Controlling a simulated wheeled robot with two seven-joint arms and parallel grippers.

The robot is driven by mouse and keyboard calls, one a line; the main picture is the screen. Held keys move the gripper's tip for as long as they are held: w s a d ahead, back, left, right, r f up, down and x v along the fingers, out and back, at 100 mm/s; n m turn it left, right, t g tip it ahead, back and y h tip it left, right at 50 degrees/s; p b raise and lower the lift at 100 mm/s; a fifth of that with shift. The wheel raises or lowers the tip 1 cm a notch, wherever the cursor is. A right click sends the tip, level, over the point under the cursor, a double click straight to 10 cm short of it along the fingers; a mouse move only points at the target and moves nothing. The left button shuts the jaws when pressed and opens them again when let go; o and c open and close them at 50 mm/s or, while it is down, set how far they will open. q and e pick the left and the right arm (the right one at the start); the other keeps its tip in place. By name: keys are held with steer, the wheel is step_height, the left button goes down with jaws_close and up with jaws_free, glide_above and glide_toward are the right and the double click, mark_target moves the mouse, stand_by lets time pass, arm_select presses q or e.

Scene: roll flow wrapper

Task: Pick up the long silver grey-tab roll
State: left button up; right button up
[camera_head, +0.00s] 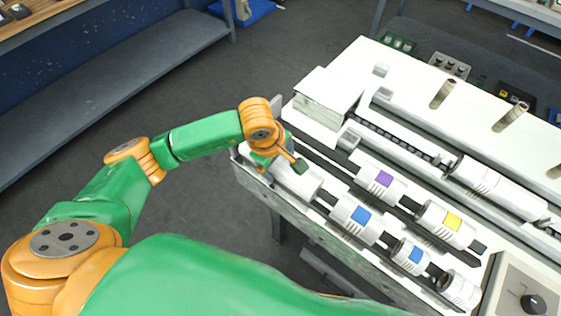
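A silver-white roll (299,181) lies at the left end of the machine's front rack, partly covered by my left gripper. No grey tab can be made out on it. My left gripper (281,165) is right over the left part of this roll, with its fingers close to it. Whether the fingers touch the roll or are shut on it cannot be told. A longer silver-white roll (492,186) lies on the machine's back shaft at the right; its tab colour does not show. My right gripper is out of view.
On the front rack are rolls with a purple tab (381,181), a yellow tab (445,222), and two blue tabs (356,217) (408,254). A white block (327,97) stands behind my gripper. A control box with a black knob (532,303) is at lower right. Open floor lies left.

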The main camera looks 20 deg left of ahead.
arm_select(q)
steer(key=shift+s+r, duration=0.1)
steer(key=c, duration=0.7)
jaws_close()
steer(key=shift+r, duration=0.1)
